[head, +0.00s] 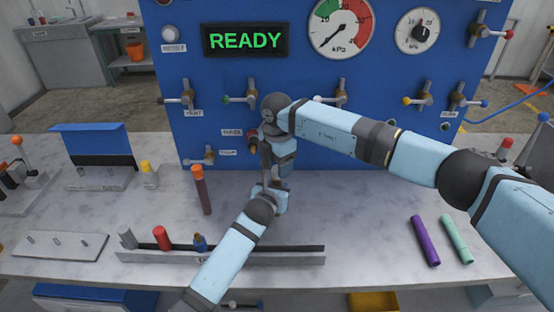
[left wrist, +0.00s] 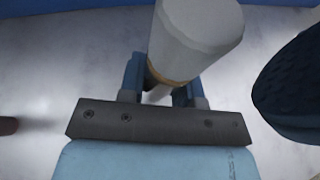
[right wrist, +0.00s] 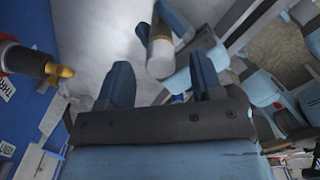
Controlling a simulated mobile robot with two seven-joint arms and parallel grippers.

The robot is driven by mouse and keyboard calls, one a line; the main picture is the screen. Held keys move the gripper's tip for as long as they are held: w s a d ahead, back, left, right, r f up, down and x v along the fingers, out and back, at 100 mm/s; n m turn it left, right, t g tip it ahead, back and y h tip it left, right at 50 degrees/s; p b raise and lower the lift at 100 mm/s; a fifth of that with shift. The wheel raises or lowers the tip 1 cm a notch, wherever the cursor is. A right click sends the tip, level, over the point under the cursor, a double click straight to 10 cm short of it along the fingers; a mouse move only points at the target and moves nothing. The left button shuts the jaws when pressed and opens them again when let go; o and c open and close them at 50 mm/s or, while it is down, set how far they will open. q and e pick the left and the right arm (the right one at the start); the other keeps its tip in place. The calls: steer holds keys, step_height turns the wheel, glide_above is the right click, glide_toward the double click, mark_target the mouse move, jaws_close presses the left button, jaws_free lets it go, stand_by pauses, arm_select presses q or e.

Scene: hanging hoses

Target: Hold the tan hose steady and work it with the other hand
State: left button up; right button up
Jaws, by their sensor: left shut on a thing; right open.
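The tan hose (left wrist: 195,35) looks pale off-white with a thin gold band. In the left wrist view my left gripper (left wrist: 160,82) is shut on it near the band. The hose also shows in the right wrist view (right wrist: 160,52), ahead of my right gripper (right wrist: 163,78). That gripper is open and empty, and its fingers look apart from the hose. In the head view my left gripper (head: 268,192) is above the bench, with my right gripper (head: 282,158) just above it. My arms hide the hose there.
A blue panel (head: 200,130) with valves and gauges stands behind the bench. A brass-tipped fitting (right wrist: 48,68) is left of my right gripper. An orange-capped brown tube (head: 202,190) stands left. A rack (head: 290,258) lies in front; purple (head: 425,240) and mint (head: 456,238) tubes lie right.

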steer(key=c, duration=1)
steer(key=shift+r, duration=0.75)
steer(key=shift+r, duration=2.2)
steer(key=shift+r, duration=0.15)
steer(key=shift+r, duration=1.35)
arm_select(q)
steer(key=o, duration=1)
